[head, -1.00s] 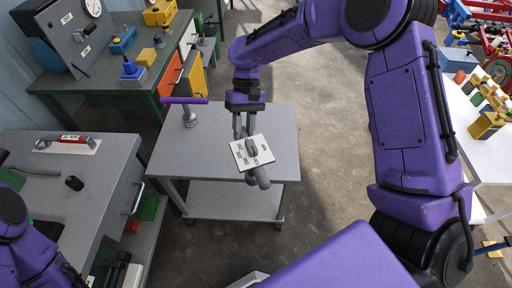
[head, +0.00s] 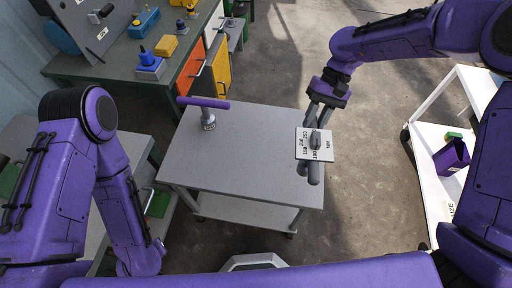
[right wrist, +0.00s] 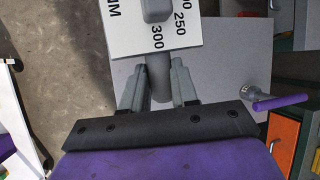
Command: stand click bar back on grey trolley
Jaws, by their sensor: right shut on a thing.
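The click bar, a grey bar with a white plate (head: 302,149) marked with numbers, is in my right gripper (head: 320,112). The plate and its grey knob also show at the top of the right wrist view (right wrist: 120,35). In that view the two fingers (right wrist: 158,90) are on either side of the bar's grey shaft. In the head view the bar is over the right edge of the grey trolley (head: 240,150); its height above the top is hard to tell. My left arm is at the left, with its gripper not visible.
A purple-handled tool (head: 205,103) stands upright on the trolley's far left part. Much of the trolley top is clear. A green bench (head: 95,62) is behind left, and a white table (head: 432,170) with a purple container (head: 452,157) is at the right.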

